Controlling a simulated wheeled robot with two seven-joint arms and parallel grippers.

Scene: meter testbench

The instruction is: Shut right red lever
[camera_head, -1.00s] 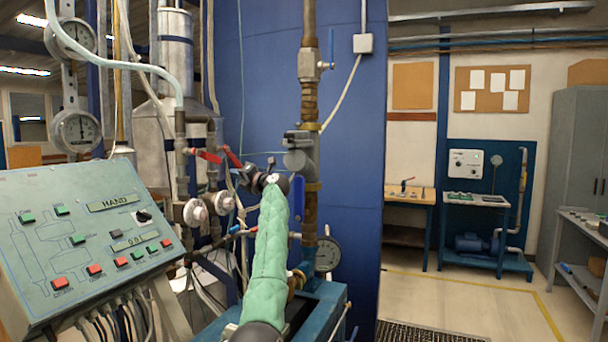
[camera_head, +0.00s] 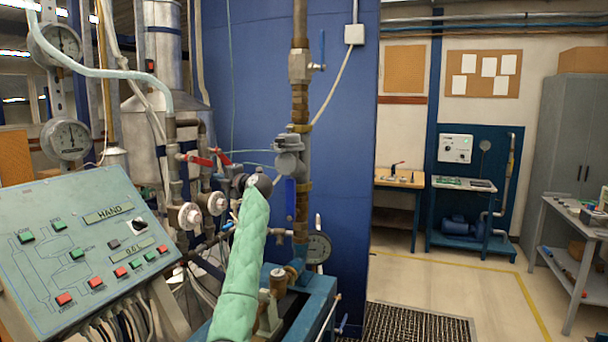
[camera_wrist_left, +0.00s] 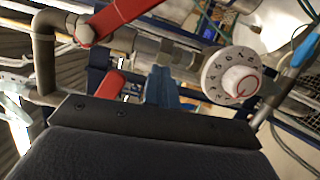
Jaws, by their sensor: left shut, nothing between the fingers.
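The right red lever (camera_head: 221,156) sits on the pipework beside the left red lever (camera_head: 198,160); it slants with its upper end to the left. My left gripper (camera_head: 257,183), at the end of the green-sleeved arm, is just right of and below the right lever, apparently apart from it. Its fingers are mostly hidden in the head view. In the left wrist view the gripper (camera_wrist_left: 162,90) is shut and empty. Two red handles show there, one large at the top (camera_wrist_left: 116,19) and one lower (camera_wrist_left: 111,84); I cannot tell which is which. My right gripper is out of view.
A control panel (camera_head: 85,240) stands at the left. White round knobs (camera_head: 217,203) are below the levers; one also shows in the wrist view (camera_wrist_left: 232,76). A vertical pipe with a blue handle (camera_head: 290,198) stands right of my gripper. Open floor lies at the right.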

